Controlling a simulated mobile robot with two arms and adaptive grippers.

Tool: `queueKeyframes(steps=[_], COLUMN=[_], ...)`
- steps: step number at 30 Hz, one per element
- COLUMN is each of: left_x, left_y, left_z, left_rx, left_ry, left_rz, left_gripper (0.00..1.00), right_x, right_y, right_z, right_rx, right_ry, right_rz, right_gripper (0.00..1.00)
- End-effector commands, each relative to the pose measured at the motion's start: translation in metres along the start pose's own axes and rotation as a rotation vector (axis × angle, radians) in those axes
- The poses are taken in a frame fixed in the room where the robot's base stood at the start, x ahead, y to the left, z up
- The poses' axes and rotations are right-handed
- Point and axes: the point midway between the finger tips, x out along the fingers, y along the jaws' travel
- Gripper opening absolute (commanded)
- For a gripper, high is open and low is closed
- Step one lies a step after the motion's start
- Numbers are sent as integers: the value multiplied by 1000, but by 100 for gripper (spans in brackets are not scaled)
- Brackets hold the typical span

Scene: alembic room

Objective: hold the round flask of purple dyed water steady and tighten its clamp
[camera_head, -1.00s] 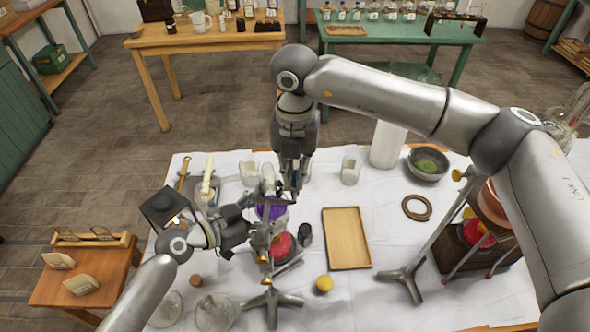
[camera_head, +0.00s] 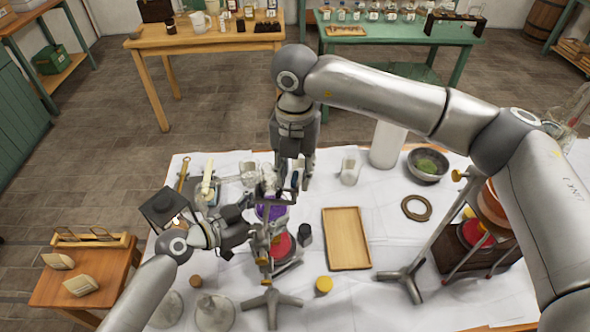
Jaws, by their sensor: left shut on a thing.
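The round flask of purple water (camera_head: 271,211) hangs on a metal clamp stand (camera_head: 266,262) left of the table's middle, above a red rounded object (camera_head: 282,245). Its neck and clamp are partly hidden by metal parts and my grippers. My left gripper (camera_head: 252,234) reaches in from the left and is shut at the stand's upright, just below and left of the purple flask. Its exact contact is hard to see. My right gripper (camera_head: 294,186) points down behind and right of the flask's top. Its fingers look apart, with nothing clearly held.
A second stand (camera_head: 403,282) with an orange flask (camera_head: 490,206) stands farther right. White cloth is clear around the tray.

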Motion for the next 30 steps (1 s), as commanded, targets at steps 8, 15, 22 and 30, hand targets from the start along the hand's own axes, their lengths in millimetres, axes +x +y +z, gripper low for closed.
queueKeyframes(steps=[8, 15, 22, 30], left_x=[0, 0, 0, 0], left_y=[-1, -1, -1, -1], left_z=[0, 0, 0, 0], left_rx=[1, 1, 1, 1], left_ry=[1, 1, 1, 1], left_rz=[-2, -2, -2, -2], left_gripper=[56, 56, 56, 56], right_x=[-6, -49, -95, -119], right_y=[0, 1, 0, 0], right_z=[0, 0, 0, 0], right_rx=[-1, -2, 0, -1], right_ry=[-1, -3, -2, 0], right_rz=[1, 2, 1, 0], right_gripper=[32, 32, 32, 32])
